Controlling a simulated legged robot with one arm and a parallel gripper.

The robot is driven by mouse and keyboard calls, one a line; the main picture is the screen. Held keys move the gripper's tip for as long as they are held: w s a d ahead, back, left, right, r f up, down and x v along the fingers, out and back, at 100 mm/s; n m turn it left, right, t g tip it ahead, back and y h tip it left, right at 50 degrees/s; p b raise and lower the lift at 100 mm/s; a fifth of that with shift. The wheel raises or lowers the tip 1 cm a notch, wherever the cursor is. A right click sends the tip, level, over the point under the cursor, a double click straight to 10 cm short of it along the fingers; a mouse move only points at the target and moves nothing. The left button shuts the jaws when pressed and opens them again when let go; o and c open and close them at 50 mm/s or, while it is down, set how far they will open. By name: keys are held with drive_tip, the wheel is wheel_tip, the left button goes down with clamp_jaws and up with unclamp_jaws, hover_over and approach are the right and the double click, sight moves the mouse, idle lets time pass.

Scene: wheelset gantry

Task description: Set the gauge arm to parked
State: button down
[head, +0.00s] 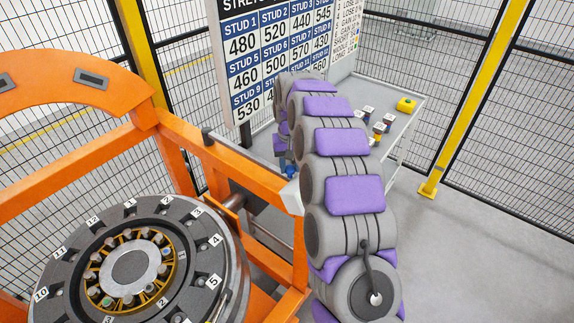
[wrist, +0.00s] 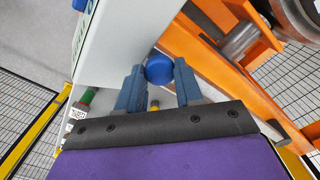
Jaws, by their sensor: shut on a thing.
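A round blue knob (wrist: 159,69) sits between the two blue fingertips of my gripper (wrist: 158,82) in the wrist view, and the gripper is shut on it. In the head view the blue knob (head: 291,172) shows small beside the orange gantry beam, under the end of my arm. My gripper is mostly hidden there behind my grey and purple arm links. The gauge arm itself cannot be made out clearly; whether the knob belongs to it, and its position, cannot be told.
An orange gantry (head: 230,163) runs along the left, with a numbered dark wheel disc (head: 75,240) below. A stud chart board (head: 275,50) stands behind my arm.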

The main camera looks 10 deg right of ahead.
drive_tip(key=c, duration=1.1)
unclamp_jaws()
drive_tip(key=shift+w+d+r, duration=0.1)
drive_tip(key=shift+w+r, duration=0.05)
drive_tip(key=shift+w, duration=0.05)
drive_tip(key=shift+c, duration=0.2)
drive_tip(key=o, duration=0.4)
drive_tip(key=shift+w+d, duration=0.1)
drive_tip(key=shift+d, duration=0.1)
drive_tip(key=shift+a, duration=0.15)
drive_tip(key=shift+r, duration=0.2)
drive_tip(key=shift+r+p, duration=1.05)
drive_tip(key=shift+r, duration=7.3)
